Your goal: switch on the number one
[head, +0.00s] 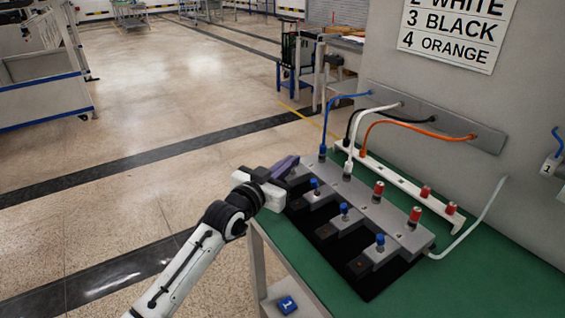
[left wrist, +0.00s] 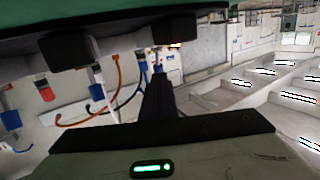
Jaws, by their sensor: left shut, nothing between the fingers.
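A grey and black switch bank (head: 408,236) lies on the green table, with several units topped by blue knobs (head: 345,210) and red caps (head: 379,190) along its grey bar. My left gripper (head: 290,165) is shut and empty at the bank's far left end, over or beside the farthest unit. It hides part of that unit, and I cannot tell whether it touches it. My right gripper is not in view.
A wall sign (head: 455,32) reads 2 WHITE, 3 BLACK, 4 ORANGE; its top is cut off. A blue tag marked 1 (head: 287,305) is below the table edge.

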